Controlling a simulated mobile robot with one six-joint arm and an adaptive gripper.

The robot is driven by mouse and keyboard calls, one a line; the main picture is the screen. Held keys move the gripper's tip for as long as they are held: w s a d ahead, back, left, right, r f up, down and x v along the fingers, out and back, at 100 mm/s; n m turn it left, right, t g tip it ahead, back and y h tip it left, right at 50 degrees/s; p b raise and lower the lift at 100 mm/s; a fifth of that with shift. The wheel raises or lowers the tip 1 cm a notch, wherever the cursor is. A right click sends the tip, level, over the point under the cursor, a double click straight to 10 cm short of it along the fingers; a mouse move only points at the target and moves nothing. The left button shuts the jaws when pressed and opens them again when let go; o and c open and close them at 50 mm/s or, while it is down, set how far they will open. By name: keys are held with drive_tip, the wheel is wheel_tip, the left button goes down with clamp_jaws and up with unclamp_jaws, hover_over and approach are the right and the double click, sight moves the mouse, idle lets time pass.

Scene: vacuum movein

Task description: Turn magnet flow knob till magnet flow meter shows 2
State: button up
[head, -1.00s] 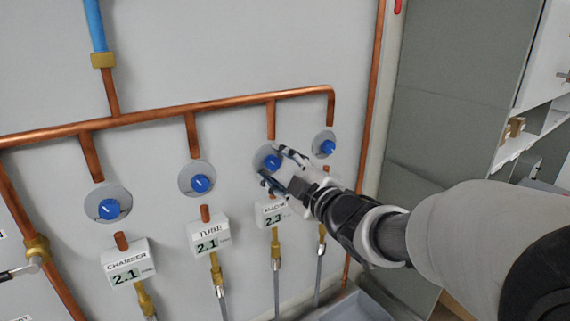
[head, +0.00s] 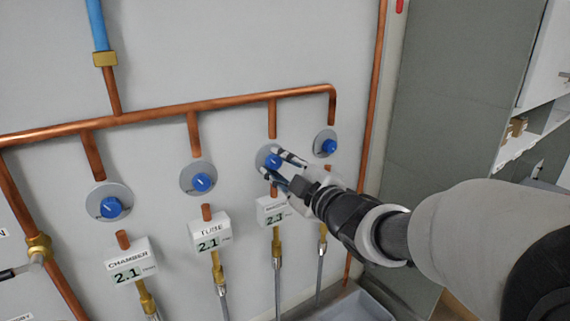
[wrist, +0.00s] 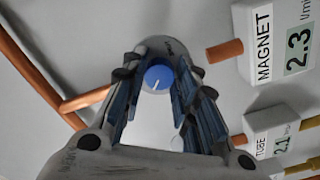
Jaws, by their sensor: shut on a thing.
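The magnet flow knob (head: 273,161) is a round blue dial with a white pointer line on a grey disc on the wall. It also shows in the wrist view (wrist: 158,77), between the fingertips. My gripper (head: 278,166) is shut on this knob, one finger on each side; it fills the lower middle of the wrist view (wrist: 157,86). The magnet flow meter (wrist: 284,45) is a white box reading 2.3 in the wrist view. In the head view the meter (head: 272,211) sits below the knob, partly beside my gripper, and its text is small.
The tube knob (head: 202,182) and chamber knob (head: 111,207) are to the left, with the tube meter (head: 209,233) and chamber meter (head: 131,262) both at 2.1. Another blue knob (head: 328,147) is close on the right. A copper pipe (head: 180,112) runs above.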

drive_tip(key=m, duration=0.4)
drive_tip(key=shift+m+p, duration=0.3)
drive_tip(key=shift+m, duration=0.1)
drive_tip(key=o, duration=1.1)
drive_tip(key=shift+c, duration=0.2)
drive_tip(key=shift+s, duration=0.1)
drive_tip(key=v, duration=1.2)
